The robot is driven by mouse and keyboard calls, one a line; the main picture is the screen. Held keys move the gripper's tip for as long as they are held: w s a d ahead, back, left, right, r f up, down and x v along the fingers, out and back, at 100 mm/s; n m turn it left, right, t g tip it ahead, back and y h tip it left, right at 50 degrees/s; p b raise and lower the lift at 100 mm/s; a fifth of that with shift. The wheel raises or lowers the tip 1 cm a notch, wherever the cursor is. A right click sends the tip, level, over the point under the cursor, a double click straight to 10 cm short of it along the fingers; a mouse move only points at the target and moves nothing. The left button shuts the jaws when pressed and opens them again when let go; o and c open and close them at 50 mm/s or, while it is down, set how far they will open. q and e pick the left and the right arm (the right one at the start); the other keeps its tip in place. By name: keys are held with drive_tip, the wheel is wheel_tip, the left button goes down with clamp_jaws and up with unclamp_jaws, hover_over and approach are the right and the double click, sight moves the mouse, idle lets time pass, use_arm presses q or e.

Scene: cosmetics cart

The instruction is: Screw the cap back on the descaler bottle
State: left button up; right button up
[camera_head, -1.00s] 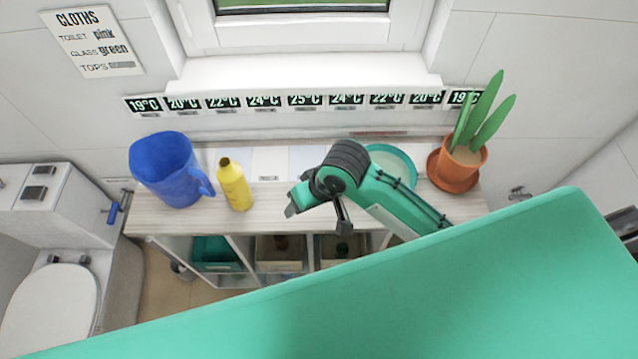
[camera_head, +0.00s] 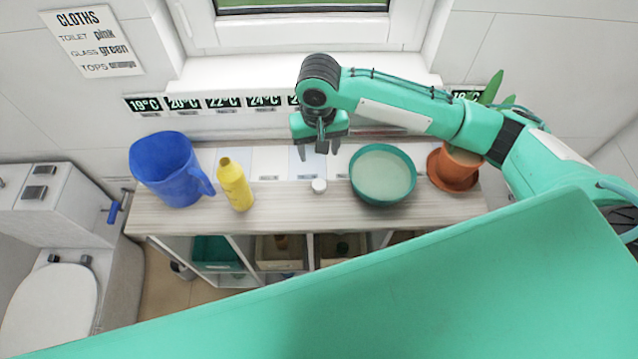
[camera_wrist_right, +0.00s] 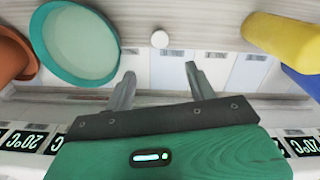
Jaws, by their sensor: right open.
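The yellow descaler bottle (camera_head: 235,184) stands upright on the shelf top, with its open-looking neck uncovered. A small white cap (camera_head: 319,186) lies on the shelf top to the right of the bottle. My right gripper (camera_head: 322,148) is open and empty, above and behind the cap, fingers pointing down. In the right wrist view the cap (camera_wrist_right: 160,39) is beyond the two spread fingertips (camera_wrist_right: 160,72), apart from them. The bottle also shows there (camera_wrist_right: 284,36), lying off to the right side. My left gripper is not in view.
A blue jug (camera_head: 165,170) stands left of the bottle. A green bowl (camera_head: 383,176) stands close to the right of the cap, and a potted plant (camera_head: 459,168) is further right. The wall and window sill are behind. Bare shelf (camera_head: 285,212) lies in front of the cap.

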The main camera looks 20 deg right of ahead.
drive_tip(key=p, duration=0.2)
hover_over(319, 184)
wheel_tip(319, 184, down, 8)
drive_tip(key=shift+r, duration=0.15)
drive_tip(key=shift+f, duration=0.5)
drive_tip(key=shift+f, duration=0.1)
wheel_tip(319, 184, down, 4)
drive_tip(key=shift+f+p, duration=0.2)
drive_tip(key=shift+p, duration=0.95)
drive_tip(key=shift+f, duration=0.3)
